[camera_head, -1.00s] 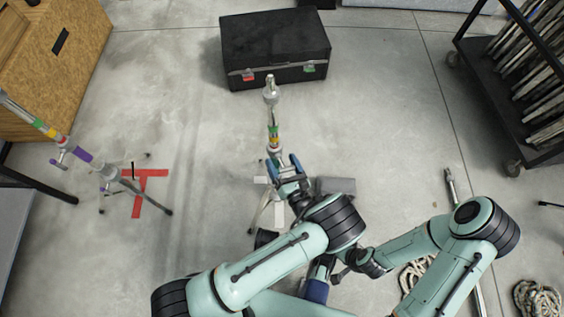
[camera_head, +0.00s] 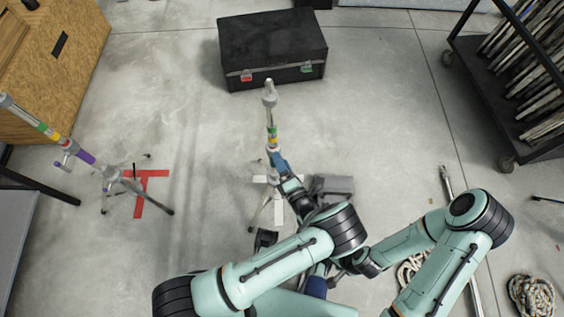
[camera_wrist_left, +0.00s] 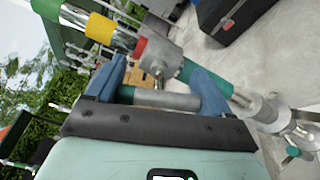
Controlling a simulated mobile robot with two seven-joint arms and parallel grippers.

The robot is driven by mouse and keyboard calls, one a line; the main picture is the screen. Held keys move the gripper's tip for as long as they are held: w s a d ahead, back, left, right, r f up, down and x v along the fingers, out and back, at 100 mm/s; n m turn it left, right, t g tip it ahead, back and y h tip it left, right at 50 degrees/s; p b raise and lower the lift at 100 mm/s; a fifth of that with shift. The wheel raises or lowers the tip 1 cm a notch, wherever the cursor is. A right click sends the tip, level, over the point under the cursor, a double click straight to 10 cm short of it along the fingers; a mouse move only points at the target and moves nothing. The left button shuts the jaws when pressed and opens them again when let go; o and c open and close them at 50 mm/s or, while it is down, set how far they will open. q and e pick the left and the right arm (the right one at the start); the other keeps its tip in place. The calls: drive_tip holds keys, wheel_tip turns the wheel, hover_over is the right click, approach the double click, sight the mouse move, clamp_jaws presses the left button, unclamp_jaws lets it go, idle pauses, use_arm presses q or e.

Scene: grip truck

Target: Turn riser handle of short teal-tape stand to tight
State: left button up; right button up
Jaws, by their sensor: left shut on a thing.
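The short stand (camera_head: 271,118) is upright in the middle of the head view, with green, yellow and red bands. In the left wrist view its pole (camera_wrist_left: 115,36) runs diagonally, with teal tape below the grey collar (camera_wrist_left: 159,55). The riser handle (camera_wrist_left: 168,99) is a grey bar with a teal end, joined to the collar by a short stem. My left gripper (camera_head: 277,158) is shut on this handle, its blue fingers either side of the stem in the left wrist view. My right arm folds in at the lower right; its hand (camera_head: 345,277) is mostly hidden.
A taller stand with purple tape (camera_head: 86,157) stands at left by a red floor mark (camera_head: 150,188). A black case (camera_head: 274,48) lies behind the short stand. A cart (camera_head: 520,100) is at the right; rope (camera_head: 532,300) lies at the lower right.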

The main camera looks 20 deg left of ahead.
use_arm(q)
drive_tip(key=shift+m, duration=0.8)
drive_tip(key=o, duration=0.9)
